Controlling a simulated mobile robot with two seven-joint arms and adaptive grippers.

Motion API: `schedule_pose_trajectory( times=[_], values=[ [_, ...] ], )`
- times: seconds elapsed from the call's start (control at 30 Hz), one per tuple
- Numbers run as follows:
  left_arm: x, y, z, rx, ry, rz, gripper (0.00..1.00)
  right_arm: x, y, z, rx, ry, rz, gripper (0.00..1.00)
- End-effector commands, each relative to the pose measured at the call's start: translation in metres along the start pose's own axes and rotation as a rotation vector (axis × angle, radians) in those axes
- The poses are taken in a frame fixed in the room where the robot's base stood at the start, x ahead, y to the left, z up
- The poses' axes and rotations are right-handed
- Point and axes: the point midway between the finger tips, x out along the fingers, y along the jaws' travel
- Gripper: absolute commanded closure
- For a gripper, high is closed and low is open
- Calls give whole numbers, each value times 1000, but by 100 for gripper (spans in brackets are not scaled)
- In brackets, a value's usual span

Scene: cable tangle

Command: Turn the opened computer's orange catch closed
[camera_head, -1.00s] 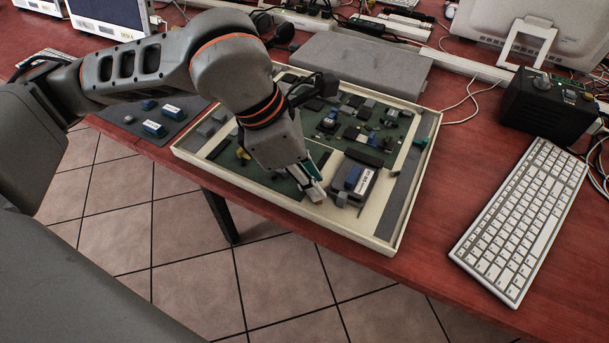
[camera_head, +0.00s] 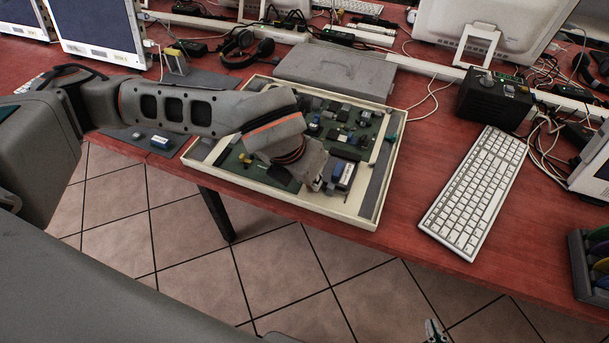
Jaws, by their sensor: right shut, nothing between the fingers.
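The opened computer (camera_head: 369,213) is a shallow cream tray with green circuit boards on the red table. A small yellow-orange part (camera_head: 245,158) shows on its left board; I cannot tell whether this is the orange catch. My left arm reaches in from the left, over the tray. My right gripper (camera_head: 434,332) shows only as fingertips at the bottom edge, shut and empty, away from the computer.
A grey cover panel (camera_head: 335,72) lies behind the tray. A white keyboard (camera_head: 470,192) and a black box (camera_head: 494,98) lie to the right. A dark mat (camera_head: 135,135) with small parts is at the left. Monitors and cables crowd the back. The table is bare between tray and keyboard.

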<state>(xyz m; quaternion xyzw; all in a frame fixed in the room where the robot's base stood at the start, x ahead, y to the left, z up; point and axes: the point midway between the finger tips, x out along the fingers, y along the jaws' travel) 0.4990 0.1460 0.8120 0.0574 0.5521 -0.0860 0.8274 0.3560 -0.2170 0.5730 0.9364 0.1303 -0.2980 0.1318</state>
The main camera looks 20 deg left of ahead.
Motion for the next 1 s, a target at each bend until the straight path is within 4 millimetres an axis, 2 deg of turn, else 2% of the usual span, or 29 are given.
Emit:
schedule_pose_trajectory(
  times=[0.2, 0.67, 0.7, 0.73, 1.0],
  values=[
    [0, -1, -1, -43, 4, 19, 100, -1, 1, -6, 4, 8, 1, 100],
    [2, -1, -2, -52, 6, 22, 100, -1, -2, -1, 7, 1, -4, 100],
    [2, -1, -2, -52, 6, 22, 72, -1, -2, -1, 7, 1, -4, 100],
    [2, -1, -2, -52, 6, 22, 65, -1, -2, -2, 7, 1, -4, 100],
    [1, -1, -1, -52, 3, 22, 65, -2, -1, -4, 6, 5, -3, 100]
  ],
)
